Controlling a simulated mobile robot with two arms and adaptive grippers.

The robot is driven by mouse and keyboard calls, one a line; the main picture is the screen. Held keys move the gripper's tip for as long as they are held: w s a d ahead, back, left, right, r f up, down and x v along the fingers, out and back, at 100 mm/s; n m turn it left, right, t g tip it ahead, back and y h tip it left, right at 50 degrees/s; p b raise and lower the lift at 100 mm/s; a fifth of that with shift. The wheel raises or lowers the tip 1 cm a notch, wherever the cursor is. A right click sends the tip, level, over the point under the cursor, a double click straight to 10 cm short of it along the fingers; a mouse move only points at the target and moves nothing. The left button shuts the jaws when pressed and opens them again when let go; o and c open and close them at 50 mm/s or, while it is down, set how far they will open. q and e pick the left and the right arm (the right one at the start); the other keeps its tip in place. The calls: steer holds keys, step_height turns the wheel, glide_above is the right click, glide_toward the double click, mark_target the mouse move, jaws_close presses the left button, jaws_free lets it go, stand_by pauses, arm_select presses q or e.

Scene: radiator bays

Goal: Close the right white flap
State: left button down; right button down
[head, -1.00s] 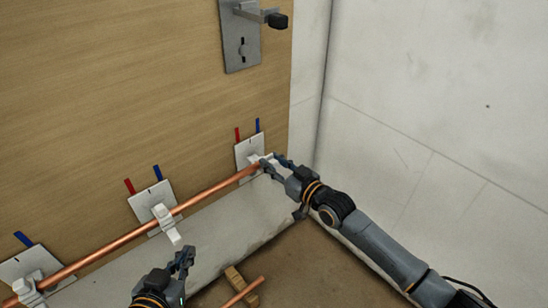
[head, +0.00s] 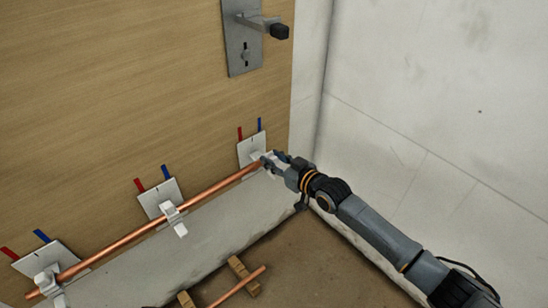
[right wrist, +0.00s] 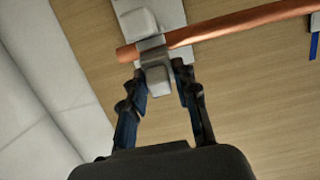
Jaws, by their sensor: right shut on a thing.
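The right white flap (right wrist: 158,76) shows in the right wrist view as a pale tab just below the copper pipe (right wrist: 235,22), at its clip near the pipe's end. My right gripper (right wrist: 161,78) has its fingers on both sides of the tab and is shut on it. In the head view, my right gripper (head: 270,162) is at the right white plate (head: 250,146) and hides most of that flap. The copper pipe (head: 215,189) runs along the wooden panel through the clips. My left gripper is not in view.
The middle clip (head: 174,216) and the left clip (head: 47,282) also stand at the pipe. A lever handle (head: 262,26) is above on the panel. A second copper pipe (head: 240,284) lies on wooden blocks on the floor. A pale wall (head: 430,90) bounds the right side.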

steer(key=shift+f, duration=0.1)
stand_by(0.3)
steer(key=c, duration=1.2)
jaws_free()
steer(key=shift+s+d, duration=0.1)
steer(key=v, duration=1.1)
steer(key=shift+s+d, duration=0.2)
steer(key=shift+s, duration=0.1)
